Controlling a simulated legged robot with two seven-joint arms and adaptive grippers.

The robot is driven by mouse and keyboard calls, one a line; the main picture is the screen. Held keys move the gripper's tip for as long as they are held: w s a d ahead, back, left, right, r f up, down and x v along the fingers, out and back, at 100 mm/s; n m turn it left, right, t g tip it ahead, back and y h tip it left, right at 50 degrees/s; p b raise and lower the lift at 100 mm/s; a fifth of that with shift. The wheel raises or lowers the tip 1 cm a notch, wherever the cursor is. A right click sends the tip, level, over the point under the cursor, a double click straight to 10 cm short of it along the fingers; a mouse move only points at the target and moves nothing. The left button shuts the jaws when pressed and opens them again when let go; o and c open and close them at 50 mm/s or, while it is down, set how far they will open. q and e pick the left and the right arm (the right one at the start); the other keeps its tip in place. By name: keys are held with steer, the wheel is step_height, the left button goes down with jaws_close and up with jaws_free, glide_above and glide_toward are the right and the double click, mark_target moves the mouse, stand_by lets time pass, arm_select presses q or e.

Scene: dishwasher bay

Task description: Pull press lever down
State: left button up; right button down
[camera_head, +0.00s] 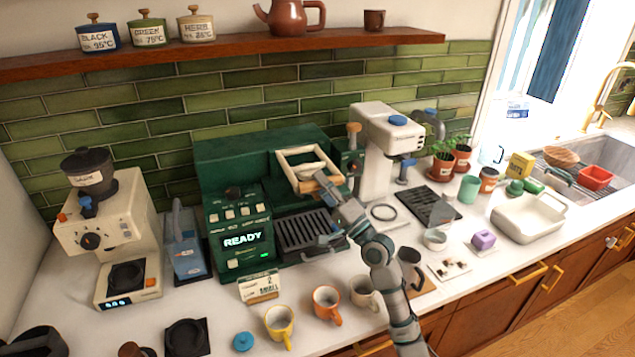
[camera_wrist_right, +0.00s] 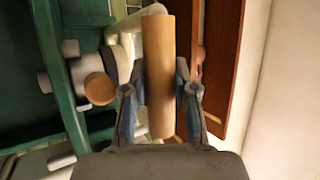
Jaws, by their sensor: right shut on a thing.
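The green coffee machine (camera_head: 235,170) with a lit READY display stands against the tiled wall. Its press lever, a cream frame (camera_head: 298,152) with a wooden crossbar handle (camera_head: 328,185), sticks out from the front above the black drip grate (camera_head: 305,228). My right gripper (camera_head: 337,195) is at the handle. In the right wrist view the wooden handle (camera_wrist_right: 158,75) stands between the two fingers of my right gripper (camera_wrist_right: 160,100), which are shut on it. My arm hides part of the handle in the head view. My left gripper is not in view.
A cream grinder (camera_head: 125,220) stands left of the machine and a white appliance (camera_head: 375,160) right of it. A yellow mug (camera_head: 279,322), an orange mug (camera_head: 327,300) and a cream mug (camera_head: 363,292) stand in front, close to my right arm. A sign (camera_head: 258,286) stands before the machine.

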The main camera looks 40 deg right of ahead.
steer(key=shift+w+f, duration=0.15)
steer(key=shift+f, duration=0.3)
steer(key=c, duration=0.9)
jaws_free()
steer(key=shift+d, duration=0.25)
steer(key=v, duration=1.2)
steer(key=shift+s+r, duration=0.1)
steer(key=shift+s, duration=0.15)
